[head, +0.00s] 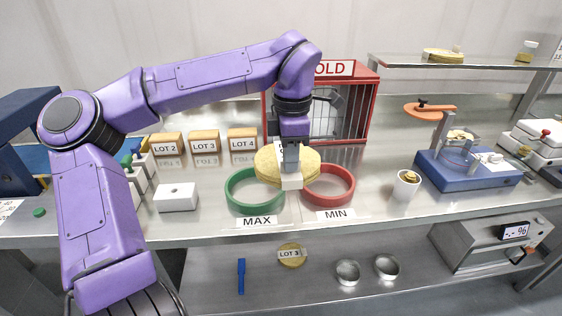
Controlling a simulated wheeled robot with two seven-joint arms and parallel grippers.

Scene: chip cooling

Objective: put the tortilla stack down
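My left gripper (290,178) comes down from above at the middle of the bench. It is closed on the near edge of the tortilla stack (268,164), a pale yellow round stack. The stack appears above the bench, overlapping the gap between the green ring (229,194) marked MAX and the red ring (343,199) marked MIN. It hides part of both rings. The exact height of the stack over the rings cannot be told. My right gripper is not in view.
A red cage (371,105) stands behind the stack. Boxes labelled LOT 2 (166,143), LOT 3 and LOT 4 stand at the back left. A white box (176,197) is left of the green ring. A cup (406,186) and blue device (468,177) stand right.

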